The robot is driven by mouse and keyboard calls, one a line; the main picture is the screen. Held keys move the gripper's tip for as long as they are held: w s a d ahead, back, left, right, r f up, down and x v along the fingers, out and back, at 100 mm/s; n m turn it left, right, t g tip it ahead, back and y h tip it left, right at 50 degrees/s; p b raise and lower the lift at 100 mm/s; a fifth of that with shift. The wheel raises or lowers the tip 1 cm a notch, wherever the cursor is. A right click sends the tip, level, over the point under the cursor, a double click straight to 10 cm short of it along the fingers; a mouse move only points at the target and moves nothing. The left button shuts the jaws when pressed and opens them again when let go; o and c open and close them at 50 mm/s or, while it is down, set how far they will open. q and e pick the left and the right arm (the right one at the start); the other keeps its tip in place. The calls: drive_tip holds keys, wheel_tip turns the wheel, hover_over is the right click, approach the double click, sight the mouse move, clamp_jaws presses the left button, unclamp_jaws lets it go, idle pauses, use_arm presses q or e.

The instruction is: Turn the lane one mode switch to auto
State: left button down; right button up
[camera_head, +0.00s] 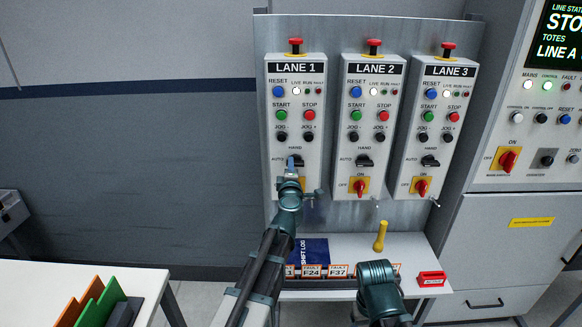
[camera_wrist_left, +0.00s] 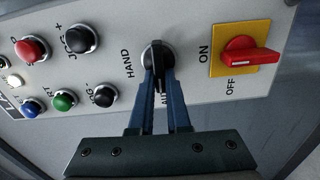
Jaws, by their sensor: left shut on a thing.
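The lane one mode switch is a black knob (camera_wrist_left: 157,54) on the grey LANE 1 panel (camera_head: 283,72), with HAND and a partly hidden AUTO printed around it. My left gripper (camera_wrist_left: 158,80) is shut on this knob, one blue finger on each side. The knob's bar runs between the fingers, roughly toward the AUTO word in the left wrist view; the fingers hide part of it, so its exact angle is unclear. In the head view my left gripper (camera_head: 291,166) covers most of the switch. My right arm shows low in that view, but its fingertips do not.
A red rotary switch (camera_wrist_left: 245,57) on a yellow plate sits close beside the knob. Black jog buttons (camera_wrist_left: 80,40) are on the other side. LANE 2 (camera_head: 372,80) and LANE 3 (camera_head: 448,80) panels stand to the right. A yellow-handled object (camera_head: 380,236) stands on the shelf below.

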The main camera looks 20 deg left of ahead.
use_arm(q)
drive_tip(key=shift+n, duration=0.3)
idle(0.4)
drive_tip(key=c, duration=0.9)
unclamp_jaws()
drive_tip(key=shift+s, duration=0.15)
